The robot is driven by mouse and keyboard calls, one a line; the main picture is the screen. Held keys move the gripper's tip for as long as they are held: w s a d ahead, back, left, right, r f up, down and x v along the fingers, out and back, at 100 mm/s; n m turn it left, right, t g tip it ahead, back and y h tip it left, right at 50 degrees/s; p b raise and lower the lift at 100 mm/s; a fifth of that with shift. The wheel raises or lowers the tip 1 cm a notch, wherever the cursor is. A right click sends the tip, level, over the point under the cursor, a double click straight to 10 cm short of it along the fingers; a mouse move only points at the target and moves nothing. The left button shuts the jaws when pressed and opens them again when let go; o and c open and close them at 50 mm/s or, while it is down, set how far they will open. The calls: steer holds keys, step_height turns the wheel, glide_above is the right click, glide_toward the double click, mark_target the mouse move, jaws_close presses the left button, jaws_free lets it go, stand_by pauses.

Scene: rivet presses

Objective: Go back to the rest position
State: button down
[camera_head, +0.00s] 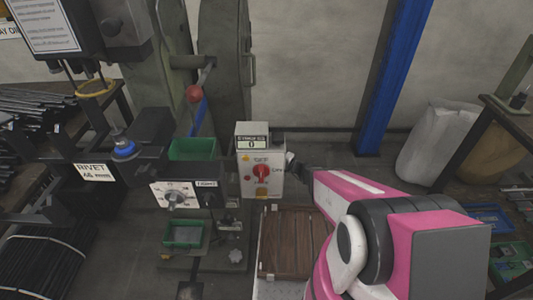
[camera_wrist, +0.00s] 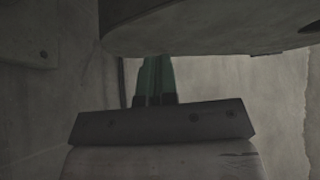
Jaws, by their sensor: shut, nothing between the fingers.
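My pink and white arm reaches in from the lower right in the head view. My gripper (camera_head: 292,160) is a small dark shape at its far end, close to the right side of the grey switch box (camera_head: 246,184). I cannot tell whether it touches the box. In the wrist view my gripper's narrow fingers (camera_wrist: 156,62) stand together above a dark crossbar, shut, with nothing seen between them. The switch box has a red rotary knob (camera_head: 262,172) and a small display that reads 0.
The rivet press (camera_head: 130,150) with its red-balled lever (camera_head: 194,93) stands left of the box. Green bins (camera_head: 184,236) sit by it. A brown slatted board (camera_head: 292,243) lies below my gripper.

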steer(key=s+d+r+n+g+h, duration=0.5)
steer(key=s+n+g, duration=0.1)
steer(key=s+g, duration=0.15)
steer(key=s+d+r+h, duration=0.1)
steer(key=d+r+h, duration=0.2)
steer(key=d+h, duration=0.2)
steer(key=s+d+r+g+h, duration=0.1)
steer(key=d+r+h, duration=0.2)
steer(key=d, duration=0.9)
steer(key=h, duration=0.2)
steer(key=shift+s+h, duration=0.2)
steer(key=shift+h, duration=0.1)
